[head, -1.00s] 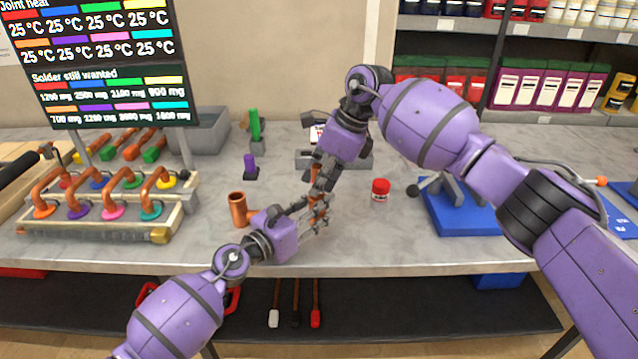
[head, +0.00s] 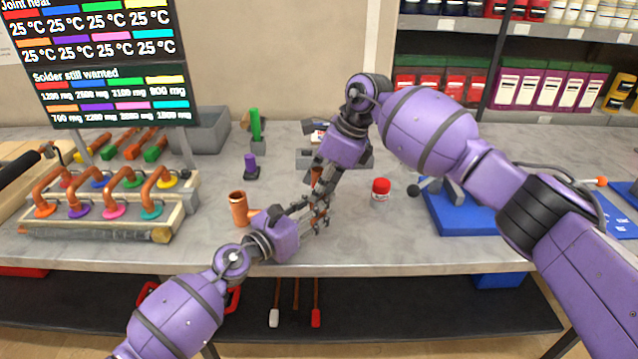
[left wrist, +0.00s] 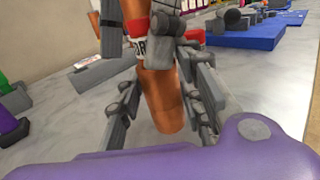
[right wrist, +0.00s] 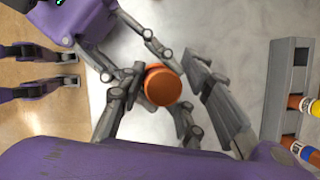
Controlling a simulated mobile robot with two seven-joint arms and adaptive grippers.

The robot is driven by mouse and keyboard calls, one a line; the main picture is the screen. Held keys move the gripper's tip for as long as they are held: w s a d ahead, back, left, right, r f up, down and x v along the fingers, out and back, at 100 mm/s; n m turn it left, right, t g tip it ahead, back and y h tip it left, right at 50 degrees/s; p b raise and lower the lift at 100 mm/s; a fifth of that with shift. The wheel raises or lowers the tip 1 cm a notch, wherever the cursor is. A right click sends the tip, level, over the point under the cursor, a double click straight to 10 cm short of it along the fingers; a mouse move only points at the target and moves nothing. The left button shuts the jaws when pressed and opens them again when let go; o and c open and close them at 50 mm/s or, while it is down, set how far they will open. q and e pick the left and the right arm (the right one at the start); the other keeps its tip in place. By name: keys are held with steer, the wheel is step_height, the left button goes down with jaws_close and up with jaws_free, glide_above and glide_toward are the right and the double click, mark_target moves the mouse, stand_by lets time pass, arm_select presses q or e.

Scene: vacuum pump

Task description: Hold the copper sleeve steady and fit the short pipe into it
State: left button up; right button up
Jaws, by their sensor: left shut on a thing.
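My left gripper (left wrist: 160,100) is shut on a copper tube, which I take for the sleeve (left wrist: 160,95); it stands nearly upright between the fingers, lower end free. More copper, probably the short pipe (left wrist: 136,12), shows between those fingers. My right gripper (right wrist: 165,90) surrounds a round copper end (right wrist: 163,85) seen from above; whether its fingers press on it is unclear. In the head view both grippers meet over the table front. How far the pipe sits in the sleeve is hidden.
A copper tee-shaped fitting (head: 238,208) stands left of the grippers. A red-lidded jar (head: 380,190) stands to their right. A rack of coloured joints (head: 110,205) is at left, a blue-based stand (head: 460,215) at right. The table's front edge (head: 330,268) is close.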

arm_select(q)
steer(key=shift+w+r, duration=0.1)
steer(key=shift+r, duration=0.05)
arm_select(e)
steer(key=shift+s+d+f, duration=0.1)
steer(key=shift+s+f, duration=0.15)
steer(key=shift+f, duration=0.2)
steer(key=shift+r, duration=0.3)
steer(key=w+v, duration=0.1)
steer(key=v, duration=1.2)
steer(key=shift+s, duration=0.2)
steer(key=shift+a+r, duration=0.15)
steer(key=shift+a, duration=0.1)
arm_select(q)
steer(key=o, duration=1.3)
steer(key=shift+o, duration=0.2)
steer(key=shift+a, duration=0.1)
